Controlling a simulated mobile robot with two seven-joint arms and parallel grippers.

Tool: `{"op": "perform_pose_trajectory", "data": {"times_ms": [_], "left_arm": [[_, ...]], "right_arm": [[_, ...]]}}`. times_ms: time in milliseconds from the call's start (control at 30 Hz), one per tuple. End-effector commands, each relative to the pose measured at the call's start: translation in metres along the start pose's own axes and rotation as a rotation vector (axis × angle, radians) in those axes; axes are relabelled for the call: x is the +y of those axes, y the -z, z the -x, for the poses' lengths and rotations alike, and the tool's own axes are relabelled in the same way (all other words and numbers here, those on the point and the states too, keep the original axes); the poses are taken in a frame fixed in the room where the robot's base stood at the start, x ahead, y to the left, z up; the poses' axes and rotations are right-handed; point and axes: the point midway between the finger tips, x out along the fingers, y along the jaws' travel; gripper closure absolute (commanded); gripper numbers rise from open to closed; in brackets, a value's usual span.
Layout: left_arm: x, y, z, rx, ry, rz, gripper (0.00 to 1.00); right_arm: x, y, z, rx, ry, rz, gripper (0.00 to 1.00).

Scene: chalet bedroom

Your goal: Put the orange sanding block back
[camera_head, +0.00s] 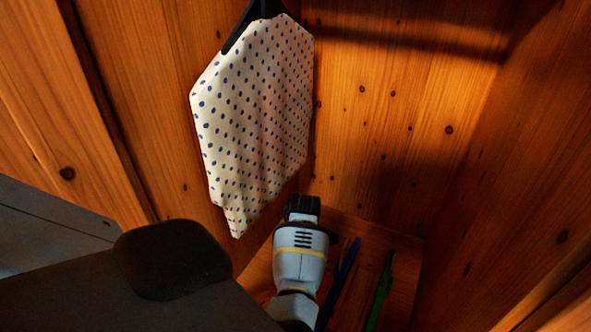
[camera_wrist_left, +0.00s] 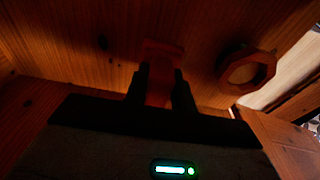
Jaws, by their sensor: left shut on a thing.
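In the left wrist view, my left gripper (camera_wrist_left: 160,72) is shut on the orange sanding block (camera_wrist_left: 163,51). The block shows dark reddish orange in the dim light, between the two black fingers and a little past their tips. Wooden boards lie behind it; I cannot tell whether it touches them. In the head view, large dark parts of my own arm fill the lower left; the fingers and the block are not visible there. My right gripper is in neither view.
A polka-dot cloth (camera_head: 255,120) hangs in a wooden corner. Below it are a grey, yellow-banded tool-like thing (camera_head: 300,265), a blue thin item (camera_head: 342,280) and a green one (camera_head: 381,290). An orange angular ring (camera_wrist_left: 248,71) is right of my gripper.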

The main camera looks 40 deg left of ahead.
Motion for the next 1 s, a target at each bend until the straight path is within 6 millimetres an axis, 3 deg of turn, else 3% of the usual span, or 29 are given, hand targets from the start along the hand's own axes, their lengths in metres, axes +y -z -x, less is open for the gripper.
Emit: {"op": "perform_pose_trajectory", "data": {"times_ms": [167,433,867,900,1000], "left_arm": [[0.0,0.0,-0.004,0.0,0.0,0.0,0.96],[-0.001,-0.004,-0.037,0.001,0.002,-0.001,0.96],[0.0,-0.005,-0.041,0.0,-0.001,-0.001,0.96],[0.0,-0.005,-0.04,0.0,-0.002,-0.001,0.7],[0.0,-0.005,-0.04,0.0,-0.002,0.0,0.57]], "right_arm": [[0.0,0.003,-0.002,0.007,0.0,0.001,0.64],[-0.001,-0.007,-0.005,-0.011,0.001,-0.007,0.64],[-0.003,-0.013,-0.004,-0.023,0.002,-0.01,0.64],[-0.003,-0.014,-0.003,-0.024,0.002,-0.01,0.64],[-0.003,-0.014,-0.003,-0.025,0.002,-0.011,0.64]]}}
